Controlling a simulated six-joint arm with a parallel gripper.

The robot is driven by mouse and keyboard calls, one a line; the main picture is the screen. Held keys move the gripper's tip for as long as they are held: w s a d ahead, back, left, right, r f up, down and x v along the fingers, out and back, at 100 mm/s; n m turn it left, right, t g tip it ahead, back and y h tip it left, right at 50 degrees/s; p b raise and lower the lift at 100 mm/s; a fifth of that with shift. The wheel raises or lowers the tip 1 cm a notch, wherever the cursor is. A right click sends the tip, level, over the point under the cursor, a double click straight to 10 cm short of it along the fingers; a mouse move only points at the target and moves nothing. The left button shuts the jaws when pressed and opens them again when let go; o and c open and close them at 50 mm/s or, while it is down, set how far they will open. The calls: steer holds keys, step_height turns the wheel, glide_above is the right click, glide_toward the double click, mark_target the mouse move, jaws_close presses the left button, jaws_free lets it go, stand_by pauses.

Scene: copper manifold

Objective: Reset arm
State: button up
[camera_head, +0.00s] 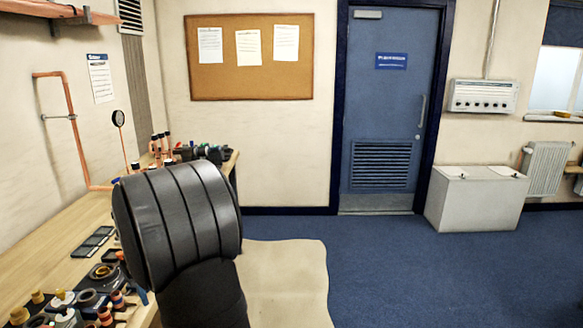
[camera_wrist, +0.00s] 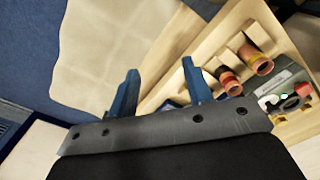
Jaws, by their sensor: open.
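My gripper shows in the wrist view (camera_wrist: 160,88), with its two blue fingers spread apart. Nothing is visible between the fingers. Beyond them are the pale mat on the floor (camera_wrist: 105,60) and a wooden rack edge with copper-coloured fittings (camera_wrist: 258,60). In the head view, a large dark rounded part of my arm fills the lower middle and hides part of the bench; the fingers do not show there.
A wooden workbench (camera_head: 50,232) runs along the left wall, with several fittings (camera_head: 70,305) at its near end and more parts at its far end. A copper pipe (camera_head: 72,130) is on the wall. Blue floor (camera_head: 400,270) lies open to the right. A white cabinet (camera_head: 475,200) stands by the door.

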steer(key=w+d+f+m, duration=0.35)
steer(key=d+f, duration=0.25)
steer(key=d, duration=0.2)
steer(key=w+d+f+m, duration=0.2)
steer(key=w+d+f, duration=0.2)
steer(key=d+f, duration=0.4)
steer(key=d+f+m, duration=0.2)
steer(key=d+f, duration=0.2)
steer(key=d, duration=0.4)
steer(key=s+d+f+m, duration=0.1)
steer(key=d+f+m, duration=0.1)
steer(key=d+f, duration=0.3)
steer(key=d, duration=0.4)
steer(key=shift+s, duration=0.3)
steer(key=shift+f, duration=0.1)
